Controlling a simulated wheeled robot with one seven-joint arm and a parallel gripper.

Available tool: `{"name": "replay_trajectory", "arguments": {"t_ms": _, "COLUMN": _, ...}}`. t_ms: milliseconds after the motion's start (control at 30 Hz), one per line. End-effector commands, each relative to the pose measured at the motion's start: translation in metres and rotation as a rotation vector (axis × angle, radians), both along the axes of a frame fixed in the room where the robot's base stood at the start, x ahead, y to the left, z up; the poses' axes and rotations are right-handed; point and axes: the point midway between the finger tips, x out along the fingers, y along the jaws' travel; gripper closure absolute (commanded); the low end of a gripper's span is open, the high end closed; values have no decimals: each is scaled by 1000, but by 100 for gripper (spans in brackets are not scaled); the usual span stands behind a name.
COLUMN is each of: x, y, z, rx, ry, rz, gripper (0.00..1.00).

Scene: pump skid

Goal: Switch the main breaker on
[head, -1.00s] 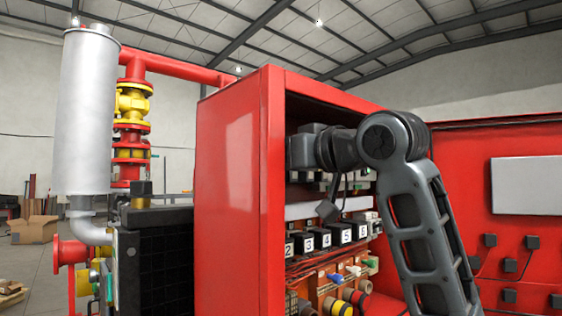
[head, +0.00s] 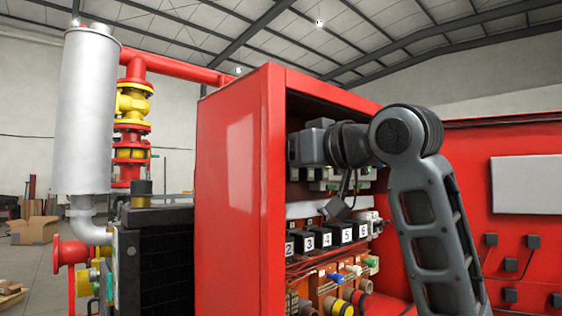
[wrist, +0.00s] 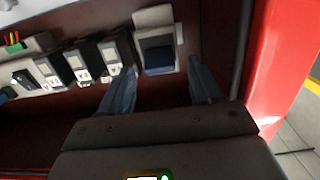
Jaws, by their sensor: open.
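In the wrist view, a larger breaker with a pale grey housing and a dark blue-black lever (wrist: 158,55) sits at the end of a row of smaller breakers; I take it for the main breaker. My gripper (wrist: 160,68) is open, with one finger on each side of this breaker's lower part. I cannot tell whether the fingers touch it. In the head view my wrist reaches into the red cabinet (head: 235,190), and the fingers and main breaker cannot be made out there.
Smaller breakers (wrist: 78,65) stand close beside the left finger. The cabinet's red edge (wrist: 275,65) is to the right. In the head view, numbered black blocks (head: 325,238) and coloured connectors (head: 350,272) lie below my wrist.

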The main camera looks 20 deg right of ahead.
Motion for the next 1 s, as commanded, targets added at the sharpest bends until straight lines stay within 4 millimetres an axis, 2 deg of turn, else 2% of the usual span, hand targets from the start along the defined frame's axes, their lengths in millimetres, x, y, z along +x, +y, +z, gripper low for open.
{"name": "replay_trajectory", "arguments": {"t_ms": 200, "x": -36, "y": -12, "z": 1, "rx": -2, "ry": -5, "rz": -2, "gripper": 36}}
{"name": "replay_trajectory", "arguments": {"t_ms": 400, "x": -55, "y": -18, "z": 3, "rx": 0, "ry": -1, "rz": -1, "gripper": 36}}
{"name": "replay_trajectory", "arguments": {"t_ms": 1000, "x": -58, "y": -19, "z": 3, "rx": 0, "ry": 0, "rz": 0, "gripper": 36}}
